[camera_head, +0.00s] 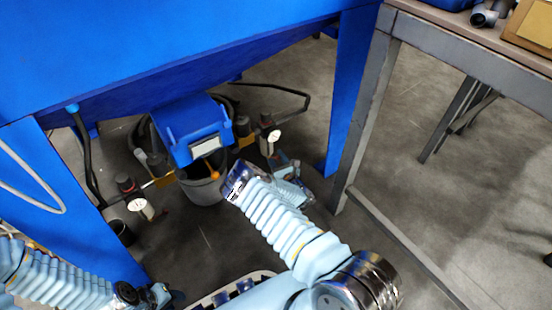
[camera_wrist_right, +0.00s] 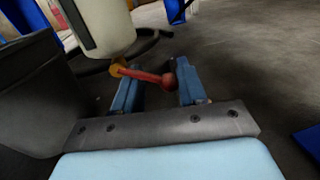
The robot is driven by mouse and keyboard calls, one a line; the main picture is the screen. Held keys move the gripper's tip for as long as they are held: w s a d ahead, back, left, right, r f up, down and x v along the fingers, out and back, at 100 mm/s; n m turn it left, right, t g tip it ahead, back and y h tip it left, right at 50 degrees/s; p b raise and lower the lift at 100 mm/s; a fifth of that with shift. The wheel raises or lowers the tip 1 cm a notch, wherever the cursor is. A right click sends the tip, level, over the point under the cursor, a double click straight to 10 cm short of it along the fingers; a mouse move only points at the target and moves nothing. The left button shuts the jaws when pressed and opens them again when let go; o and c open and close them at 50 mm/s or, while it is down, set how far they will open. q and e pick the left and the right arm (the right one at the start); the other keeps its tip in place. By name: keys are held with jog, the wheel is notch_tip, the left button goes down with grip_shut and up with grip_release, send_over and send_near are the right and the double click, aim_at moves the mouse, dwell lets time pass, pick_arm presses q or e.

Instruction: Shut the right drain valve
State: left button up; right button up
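The right drain valve shows in the right wrist view as a red lever (camera_wrist_right: 148,76) with a round knob at its end. It joins a brass-yellow fitting (camera_wrist_right: 118,67) under a pale filter bowl (camera_wrist_right: 102,25). My right gripper (camera_wrist_right: 157,88) is open, its two blue fingers apart. The lever reaches across the gap between them, its knob close to the right finger; I cannot tell whether they touch. In the head view my right gripper (camera_head: 284,166) is beside the right filter unit (camera_head: 267,142), and the lever is not clear. My left gripper (camera_head: 158,295) is low at left, its fingers unclear.
The blue blaster cabinet (camera_head: 190,45) hangs above, with blue legs at either side. A grey bucket (camera_head: 203,189) stands under the blue box (camera_head: 190,128). A left filter unit with a gauge (camera_head: 141,207) is beside it. A workbench (camera_head: 365,110) stands at right. Hoses run behind.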

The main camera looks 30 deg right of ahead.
jog(key=c, duration=0.4)
jog(key=shift+r, duration=0.1)
jog(key=shift+d+r+n, duration=0.1)
jog(key=shift+r+n, duration=0.15)
jog(key=shift+n, duration=0.05)
jog(key=n, duration=0.1)
jog(key=n+p, duration=0.1)
jog(key=shift+d+r+n+t+p, duration=0.2)
jog(key=shift+r+n+t+p, duration=0.1)
jog(key=shift+r, duration=0.1)
jog(key=shift+w+d+r+n+t+y+p, duration=0.1)
jog(key=shift+r+n+t+y+p, duration=0.15)
jog(key=shift+n, duration=0.75)
jog(key=shift+r+n+t+y+p, duration=0.15)
jog(key=shift+r+n, duration=0.2)
jog(key=shift+n, duration=0.65)
jog(key=o, duration=1)
